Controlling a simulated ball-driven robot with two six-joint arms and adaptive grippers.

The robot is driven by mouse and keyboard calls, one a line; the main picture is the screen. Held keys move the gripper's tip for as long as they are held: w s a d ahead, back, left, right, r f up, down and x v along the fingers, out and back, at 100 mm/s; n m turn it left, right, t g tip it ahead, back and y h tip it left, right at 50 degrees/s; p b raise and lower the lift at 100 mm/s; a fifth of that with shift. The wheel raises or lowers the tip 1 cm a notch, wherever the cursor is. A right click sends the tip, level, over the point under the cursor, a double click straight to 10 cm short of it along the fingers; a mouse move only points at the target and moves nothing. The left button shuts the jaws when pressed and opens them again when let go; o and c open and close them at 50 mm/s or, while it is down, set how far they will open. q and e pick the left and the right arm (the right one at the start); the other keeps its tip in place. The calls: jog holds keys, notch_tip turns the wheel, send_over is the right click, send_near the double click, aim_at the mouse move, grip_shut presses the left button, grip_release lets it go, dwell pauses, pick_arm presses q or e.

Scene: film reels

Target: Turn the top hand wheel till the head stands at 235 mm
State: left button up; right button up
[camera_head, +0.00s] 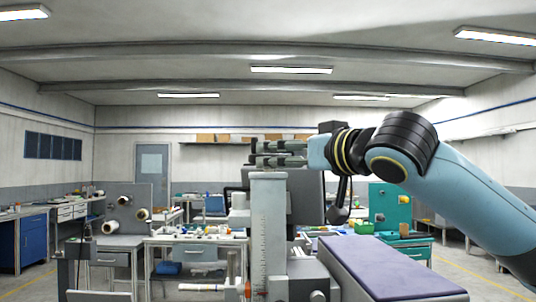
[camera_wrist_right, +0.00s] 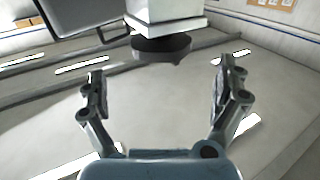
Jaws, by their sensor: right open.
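A pale upright column (camera_head: 269,215) with a graduated scale (camera_head: 264,250) stands at the centre of the head view. The scale is too small to read. My right gripper (camera_head: 254,153) reaches in from the right, level with the column's top. In the right wrist view, which looks inverted, the dark round hand wheel (camera_wrist_right: 160,48) sits at the end of the pale column (camera_wrist_right: 170,10). My right gripper (camera_wrist_right: 161,80) is open, with one finger on each side of the wheel's line and a visible gap to both. In the head view the wheel is not clearly distinguishable behind the fingers. My left gripper is not in view.
A dark panel (camera_head: 306,195) stands just behind the column. A long purple-topped bed (camera_head: 385,268) extends to its right. Behind are a cluttered workbench (camera_head: 195,240), a grey stand with reels (camera_head: 128,208) and a green cabinet (camera_head: 390,205).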

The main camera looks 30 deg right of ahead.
jog(key=w+p, duration=0.1)
jog(key=w, duration=0.1)
jog(key=w+p, duration=0.1)
jog(key=w, duration=0.2)
jog(key=w+p, duration=0.1)
jog(key=w, duration=0.2)
jog(key=shift+w+d, duration=0.2)
jog(key=shift+d, duration=0.1)
jog(key=shift+w+f, duration=0.1)
jog(key=shift+w, duration=0.3)
jog(key=shift+s, duration=0.1)
jog(key=shift+c, duration=0.4)
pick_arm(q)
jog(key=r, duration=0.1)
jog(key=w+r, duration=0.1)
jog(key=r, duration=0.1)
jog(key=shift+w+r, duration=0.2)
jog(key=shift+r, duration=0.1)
pick_arm(e)
jog(key=c, duration=1)
